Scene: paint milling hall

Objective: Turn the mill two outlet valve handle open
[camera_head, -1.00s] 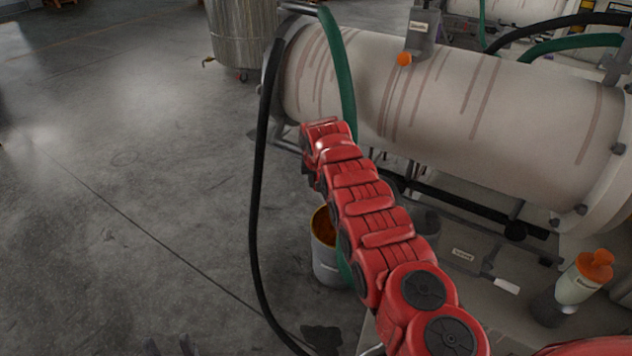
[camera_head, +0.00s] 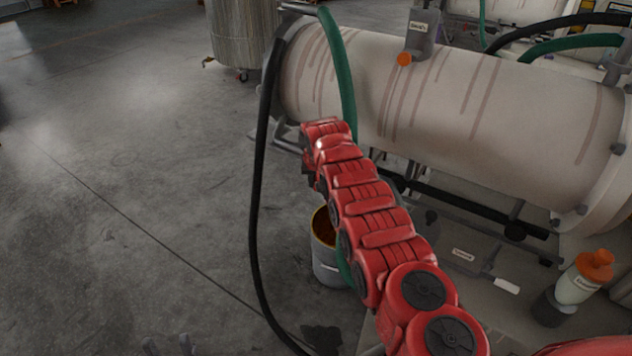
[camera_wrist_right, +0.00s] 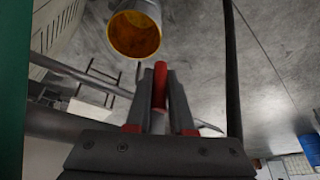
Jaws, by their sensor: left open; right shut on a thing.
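A red valve handle (camera_wrist_right: 160,86) shows in the right wrist view, upright in the picture. My right gripper (camera_wrist_right: 162,90) is shut on it, with a grey finger on each side. In the head view my red right arm reaches to the near side of a large pale mill drum (camera_head: 480,105), and its gripper and the handle are hidden there. The label on the drum is too small to read. My left gripper (camera_head: 168,347) shows only as dark fingertips at the bottom edge, open and empty, away from the mill.
A grey bucket (camera_head: 328,270) with orange-brown contents stands beside my right arm; it also shows in the right wrist view (camera_wrist_right: 120,45). A black hose (camera_head: 256,200) and a green hose (camera_head: 342,75) hang nearby. An orange-topped bottle (camera_head: 577,283) stands at right. Floor at left is clear.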

